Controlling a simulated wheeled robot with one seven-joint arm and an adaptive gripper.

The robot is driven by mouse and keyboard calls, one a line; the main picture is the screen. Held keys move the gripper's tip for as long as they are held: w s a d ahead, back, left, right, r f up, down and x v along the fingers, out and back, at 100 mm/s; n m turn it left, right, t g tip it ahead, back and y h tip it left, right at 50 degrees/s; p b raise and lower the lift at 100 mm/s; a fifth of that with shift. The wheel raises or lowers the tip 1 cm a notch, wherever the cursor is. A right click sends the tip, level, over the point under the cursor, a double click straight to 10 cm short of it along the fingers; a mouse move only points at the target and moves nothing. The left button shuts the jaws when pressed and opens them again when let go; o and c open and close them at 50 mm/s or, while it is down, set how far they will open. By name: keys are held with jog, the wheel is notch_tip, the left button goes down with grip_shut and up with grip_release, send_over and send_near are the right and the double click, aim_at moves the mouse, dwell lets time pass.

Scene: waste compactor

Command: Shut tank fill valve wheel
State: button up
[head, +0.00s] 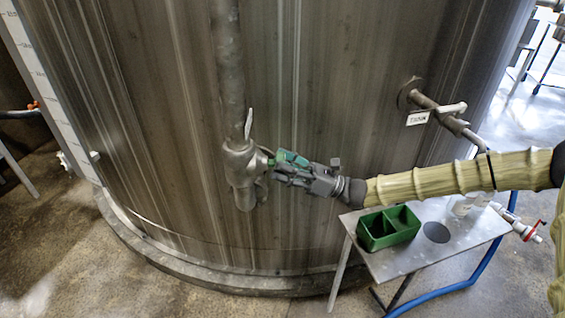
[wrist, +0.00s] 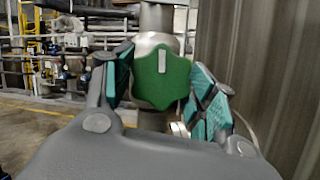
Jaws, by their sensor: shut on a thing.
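The tank fill valve wheel is a green lobed handwheel with a pale bar mark; it fills the middle of the wrist view (wrist: 160,78). In the head view only a bit of its green shows between the valve body and my gripper. The grey metal valve body (head: 241,168) sits on a vertical pipe in front of the tank. My gripper (head: 281,163) is at the wheel, reaching in from the right. In the wrist view its teal-padded fingers (wrist: 160,92) stand on either side of the wheel, shut on it. The exact finger contact is partly hidden.
The large steel tank (head: 330,90) stands close behind the valve. A small metal table (head: 400,262) with a green divided bin (head: 388,228) stands below my arm. A labelled side pipe (head: 440,107) juts from the tank at right. Blue hose (head: 470,278) runs by the table.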

jog(key=shift+w+r+m+t, duration=0.1)
jog(key=shift+m+t, duration=0.2)
jog(key=shift+m, duration=0.3)
jog(key=o, duration=1)
jog(key=v, duration=1.2)
